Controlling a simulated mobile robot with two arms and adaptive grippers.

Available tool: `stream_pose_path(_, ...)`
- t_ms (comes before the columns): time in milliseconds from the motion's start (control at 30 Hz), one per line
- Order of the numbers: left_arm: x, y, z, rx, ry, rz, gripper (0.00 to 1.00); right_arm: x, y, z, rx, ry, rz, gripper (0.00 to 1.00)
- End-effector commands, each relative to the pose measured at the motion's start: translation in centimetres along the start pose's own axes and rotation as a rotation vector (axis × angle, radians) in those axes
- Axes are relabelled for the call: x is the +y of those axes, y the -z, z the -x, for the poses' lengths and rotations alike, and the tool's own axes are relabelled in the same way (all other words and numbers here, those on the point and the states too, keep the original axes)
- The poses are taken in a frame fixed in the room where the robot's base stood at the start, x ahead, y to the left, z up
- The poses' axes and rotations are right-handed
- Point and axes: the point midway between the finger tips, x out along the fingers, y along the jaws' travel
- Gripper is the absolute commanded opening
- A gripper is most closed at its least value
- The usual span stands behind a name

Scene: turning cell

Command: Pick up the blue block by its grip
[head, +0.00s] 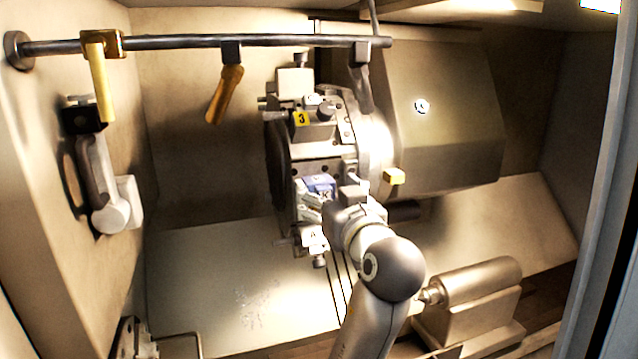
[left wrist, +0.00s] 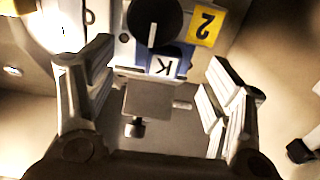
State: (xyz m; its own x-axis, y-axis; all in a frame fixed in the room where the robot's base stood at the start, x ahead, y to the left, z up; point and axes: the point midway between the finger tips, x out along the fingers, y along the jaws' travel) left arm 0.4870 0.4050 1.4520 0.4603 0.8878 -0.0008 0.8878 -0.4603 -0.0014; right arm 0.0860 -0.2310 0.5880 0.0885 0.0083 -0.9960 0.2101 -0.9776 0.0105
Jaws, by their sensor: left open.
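The blue block (head: 319,184) sits on the face of the machine's turret in the head view, partly hidden by my gripper. In the left wrist view the blue block (left wrist: 186,54) carries a white label with a K. A grey square piece (left wrist: 150,100), which may be its grip, stands out in front of it between my fingers. My left gripper (head: 332,202) is right at the block. In the left wrist view the left gripper (left wrist: 155,92) is open, with a finger on either side of the grey piece and gaps visible. My right gripper is not in view.
The turret (head: 318,163) holds other tooling, including a holder with a yellow 3 tag (head: 301,118). A yellow 2 tag (left wrist: 205,25) and a dark round knob (left wrist: 154,18) are close by the block. A rail (head: 200,43) with hanging handles crosses above. A tailstock (head: 470,290) stands lower right.

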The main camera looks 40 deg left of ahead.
Motion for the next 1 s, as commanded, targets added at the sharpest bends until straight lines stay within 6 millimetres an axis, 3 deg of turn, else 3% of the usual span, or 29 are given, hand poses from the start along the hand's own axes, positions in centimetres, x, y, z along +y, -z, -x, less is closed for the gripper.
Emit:
stream_pose_path(33,-0.1,0.5,-0.7,0.001,0.004,-0.005,0.75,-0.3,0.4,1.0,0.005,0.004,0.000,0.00)
stream_pose_path(200,0.0,0.2,-2.2,0.000,0.002,-0.003,0.75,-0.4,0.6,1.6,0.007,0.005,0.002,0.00)
stream_pose_path(467,0.0,0.0,-2.4,0.000,0.001,0.000,0.75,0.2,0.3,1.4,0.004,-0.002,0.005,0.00)
stream_pose_path(867,0.0,0.0,-2.4,0.000,0.001,-0.001,0.24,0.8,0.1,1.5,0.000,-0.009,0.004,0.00)
stream_pose_path(1000,0.0,0.1,-2.4,0.001,0.001,0.000,0.20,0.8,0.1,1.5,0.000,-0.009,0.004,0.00)
